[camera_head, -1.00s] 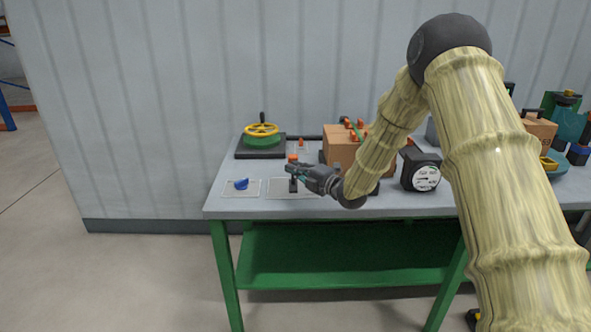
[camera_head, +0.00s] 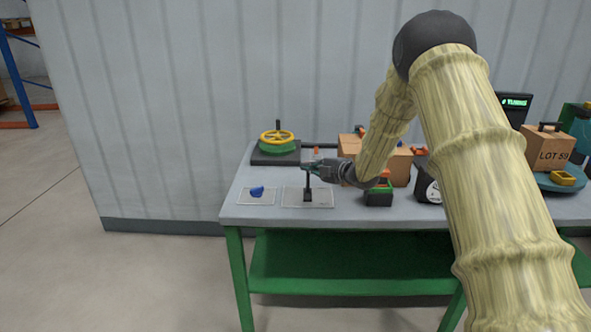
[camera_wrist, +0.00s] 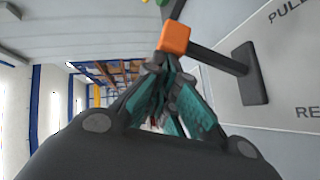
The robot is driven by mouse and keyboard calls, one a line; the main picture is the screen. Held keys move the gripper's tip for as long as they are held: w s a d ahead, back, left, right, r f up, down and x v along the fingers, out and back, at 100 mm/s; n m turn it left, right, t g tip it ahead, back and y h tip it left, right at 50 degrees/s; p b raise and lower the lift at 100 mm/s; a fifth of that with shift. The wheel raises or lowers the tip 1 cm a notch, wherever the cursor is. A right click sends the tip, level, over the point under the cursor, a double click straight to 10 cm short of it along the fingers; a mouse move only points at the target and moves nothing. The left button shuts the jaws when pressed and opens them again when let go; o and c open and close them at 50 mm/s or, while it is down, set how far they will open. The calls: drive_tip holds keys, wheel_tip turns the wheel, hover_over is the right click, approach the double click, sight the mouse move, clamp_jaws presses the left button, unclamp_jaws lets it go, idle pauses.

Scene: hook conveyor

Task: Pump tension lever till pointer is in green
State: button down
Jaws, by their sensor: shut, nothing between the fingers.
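The lever (camera_wrist: 219,59) is a dark bar with an orange block-shaped knob (camera_wrist: 175,38) on a black base (camera_wrist: 252,74). In the head view its dark shaft (camera_head: 308,184) rises from a marked plate (camera_head: 325,199), and the knob is hidden by my gripper. My gripper (camera_head: 305,168) is at the top of the shaft. In the wrist view its teal-padded fingers (camera_wrist: 160,65) are shut and empty, with tips close to the knob; I cannot tell whether they touch it. A round gauge (camera_head: 431,192) is partly hidden by my arm; its pointer cannot be read.
A yellow handwheel (camera_head: 277,137) stands at the back left of the table. A blue knob (camera_head: 257,190) is on a plate left of the lever.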

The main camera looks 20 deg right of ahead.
drive_tip(key=shift+w+d, duration=0.25)
drive_tip(key=shift+w, duration=0.35)
drive_tip(key=shift+r, duration=0.1)
drive_tip(key=shift+a, duration=0.1)
drive_tip(key=a+r+b+v, duration=0.1)
drive_tip(key=a+r+v, duration=0.1)
drive_tip(key=v, duration=1)
drive_tip(key=shift+s+d+b, duration=0.2)
drive_tip(key=shift+s+b, duration=0.2)
drive_tip(key=shift+s, duration=0.1)
drive_tip(key=shift+r, duration=0.15)
